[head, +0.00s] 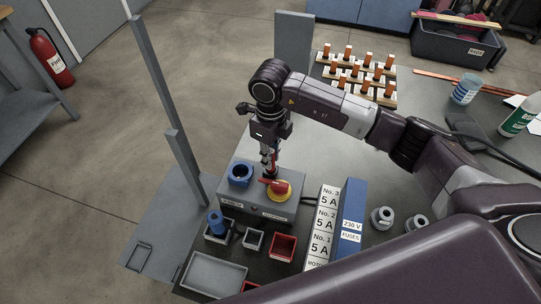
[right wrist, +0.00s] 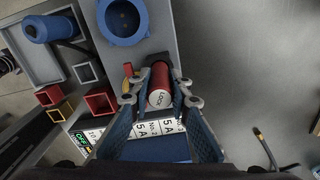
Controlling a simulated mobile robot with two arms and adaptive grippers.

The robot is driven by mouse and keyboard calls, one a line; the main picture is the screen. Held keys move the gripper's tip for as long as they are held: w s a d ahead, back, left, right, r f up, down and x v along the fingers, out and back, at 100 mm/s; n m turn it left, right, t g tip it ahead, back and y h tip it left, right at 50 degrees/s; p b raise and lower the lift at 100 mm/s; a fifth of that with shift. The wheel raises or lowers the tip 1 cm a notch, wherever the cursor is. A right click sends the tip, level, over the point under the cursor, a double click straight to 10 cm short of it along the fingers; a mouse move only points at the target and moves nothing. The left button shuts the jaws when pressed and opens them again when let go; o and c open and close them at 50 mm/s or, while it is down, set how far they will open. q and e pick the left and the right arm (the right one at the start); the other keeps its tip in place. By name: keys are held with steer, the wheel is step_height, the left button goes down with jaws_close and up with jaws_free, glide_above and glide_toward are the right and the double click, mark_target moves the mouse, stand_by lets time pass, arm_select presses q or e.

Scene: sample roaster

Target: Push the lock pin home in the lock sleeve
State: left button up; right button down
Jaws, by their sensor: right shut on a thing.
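The lock pin is a red cylinder with a "LOCK" label on its end, in the right wrist view (right wrist: 159,96). My right gripper (right wrist: 160,84) is shut on it, one finger on each side. In the head view my right gripper (head: 268,151) points down over the grey box (head: 232,192), just behind the red switch handle (head: 276,186) on its yellow plate. The lock sleeve is not clearly visible; the pin and fingers cover the spot below, so I cannot tell how deep the pin sits. My left gripper is not in view.
A blue socket (head: 240,171) is on the box, left of the gripper. In front are small trays, a blue plug (head: 216,222) and a red bin (head: 282,246). Fuse boxes (head: 348,220) stand to the right. A rack of copper-coloured pieces (head: 355,72) lies behind my right arm.

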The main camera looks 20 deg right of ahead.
steer(key=shift+f+b, duration=1.1)
steer(key=shift+f, duration=0.2)
steer(key=c, duration=1.7)
jaws_free()
step_height(320, 180, up, 12)
steer(key=shift+r, duration=0.1)
